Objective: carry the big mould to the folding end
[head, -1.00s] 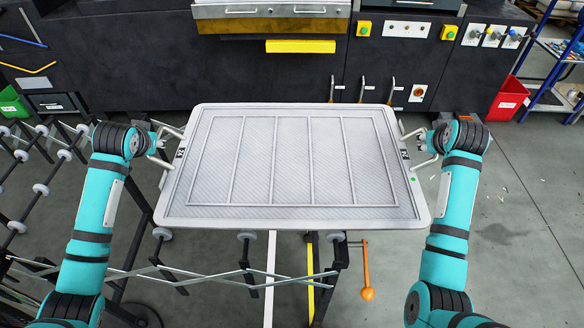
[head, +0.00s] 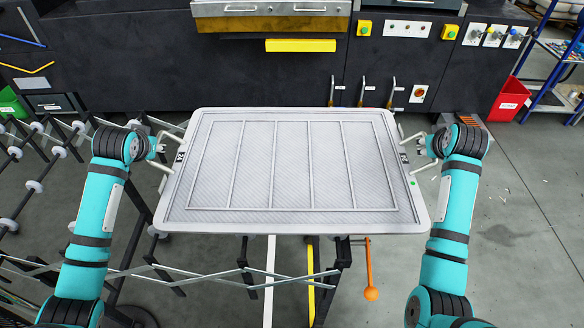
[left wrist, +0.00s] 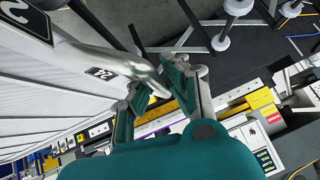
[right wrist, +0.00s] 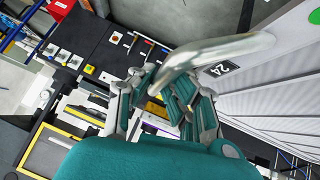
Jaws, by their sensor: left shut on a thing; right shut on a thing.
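The big mould (head: 290,222) is a large pale grey ribbed panel with rounded corners, metal bar handles at both short ends and a green dot near its right edge. It lies roughly level between my arms. My left gripper (head: 160,147) is shut on its left handle, and this bar crosses the left wrist view (left wrist: 120,62). My right gripper (head: 428,150) is shut on its right handle, which also shows in the right wrist view (right wrist: 220,52). A folding lattice track (head: 205,275) runs beneath and left of the mould. The mould hides part of it, so contact is unclear.
A dark machine (head: 150,70) with a yellow block (head: 300,46) stands behind the mould. White rollers (head: 35,187) sit at the left. An orange-handled lever (head: 371,293) hangs at the front. A red bin (head: 508,100) stands back right.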

